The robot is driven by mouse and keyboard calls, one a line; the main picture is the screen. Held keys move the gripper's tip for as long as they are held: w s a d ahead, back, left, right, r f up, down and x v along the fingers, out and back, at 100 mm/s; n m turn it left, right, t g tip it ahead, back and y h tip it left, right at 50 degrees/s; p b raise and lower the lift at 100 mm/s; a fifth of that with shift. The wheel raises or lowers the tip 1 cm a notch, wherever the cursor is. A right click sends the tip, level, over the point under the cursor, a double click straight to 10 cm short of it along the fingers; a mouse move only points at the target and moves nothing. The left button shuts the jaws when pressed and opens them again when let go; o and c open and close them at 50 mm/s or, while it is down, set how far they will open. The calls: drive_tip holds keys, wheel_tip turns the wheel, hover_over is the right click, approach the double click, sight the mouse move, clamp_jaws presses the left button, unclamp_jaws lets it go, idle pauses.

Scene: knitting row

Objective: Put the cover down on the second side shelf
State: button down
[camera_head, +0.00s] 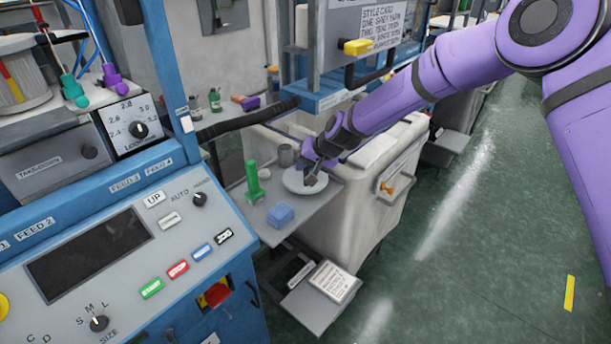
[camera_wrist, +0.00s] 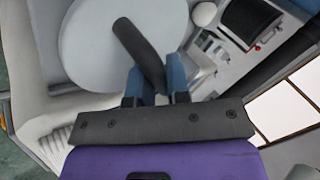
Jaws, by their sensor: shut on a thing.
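The cover is a pale round disc (camera_head: 296,184) with a dark knob. In the wrist view its broad face (camera_wrist: 95,45) fills the upper left, and the dark bar-like knob (camera_wrist: 135,45) runs down between my fingers. My gripper (camera_head: 315,170) is shut on this knob, with the two blue-grey fingers (camera_wrist: 157,82) on either side. In the head view the disc is over the right part of a grey side shelf (camera_head: 300,222). I cannot tell whether it touches the shelf or hangs just above it.
A white bin (camera_head: 352,220) stands close on the right. A lower shelf (camera_head: 309,308) holds a printed card (camera_head: 334,281). The blue machine panel is at left.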

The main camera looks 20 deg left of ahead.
drive_tip(key=shift+w+f, duration=0.1)
drive_tip(key=shift+f, duration=1.65)
drive_tip(key=shift+f, duration=0.15)
drive_tip(key=c, duration=1.1)
unclamp_jaws()
drive_tip(key=shift+r, duration=0.3)
drive_tip(key=v, duration=1.1)
drive_tip(key=shift+d+r, duration=0.25)
drive_tip(key=shift+d, duration=0.1)
